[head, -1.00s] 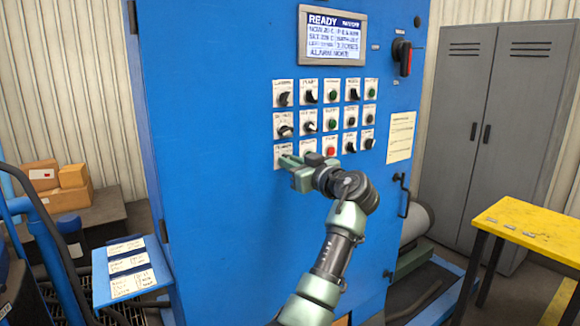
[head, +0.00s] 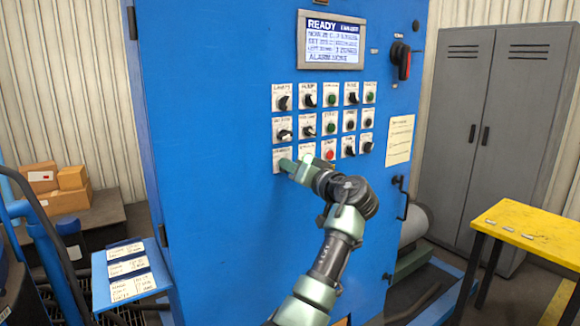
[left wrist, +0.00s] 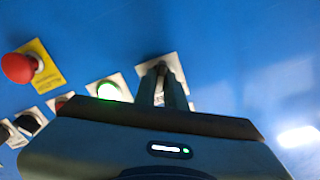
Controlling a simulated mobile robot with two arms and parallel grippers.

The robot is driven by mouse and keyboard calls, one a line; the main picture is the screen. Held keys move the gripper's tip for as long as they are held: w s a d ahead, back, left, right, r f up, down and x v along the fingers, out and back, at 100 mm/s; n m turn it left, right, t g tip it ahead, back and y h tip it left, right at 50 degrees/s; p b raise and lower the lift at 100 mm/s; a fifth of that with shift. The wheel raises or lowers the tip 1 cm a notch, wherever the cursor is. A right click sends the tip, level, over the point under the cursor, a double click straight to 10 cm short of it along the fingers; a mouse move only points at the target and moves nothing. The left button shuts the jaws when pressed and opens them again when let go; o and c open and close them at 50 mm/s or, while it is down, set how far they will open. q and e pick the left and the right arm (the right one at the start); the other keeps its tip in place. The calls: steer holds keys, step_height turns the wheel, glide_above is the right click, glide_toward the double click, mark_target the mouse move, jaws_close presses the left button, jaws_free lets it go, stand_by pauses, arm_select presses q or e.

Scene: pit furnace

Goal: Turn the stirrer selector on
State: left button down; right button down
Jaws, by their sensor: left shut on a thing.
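The blue control panel carries rows of small knobs and buttons on white plates. My left gripper (head: 287,165) is at the bottom-left plate (head: 283,153) and is shut on the selector there. The fingers hide most of this knob, and its label is too blurred to read surely. In the left wrist view, the fingers (left wrist: 162,88) close on the selector against its white plate (left wrist: 149,67). The knob's exact angle cannot be told. My right gripper is not in view.
A lit green button (left wrist: 108,90) sits beside the held selector, and a red mushroom button (left wrist: 18,68) is farther left in the wrist view. The display (head: 332,41) reads READY. A yellow table (head: 545,231) stands at right.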

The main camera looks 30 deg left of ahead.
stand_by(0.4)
arm_select(q)
steer(key=c, duration=1.5)
jaws_free()
steer(key=b+v, duration=0.2)
steer(key=v, duration=0.6)
steer(key=shift+w+b, duration=0.1)
steer(key=shift+b, duration=0.2)
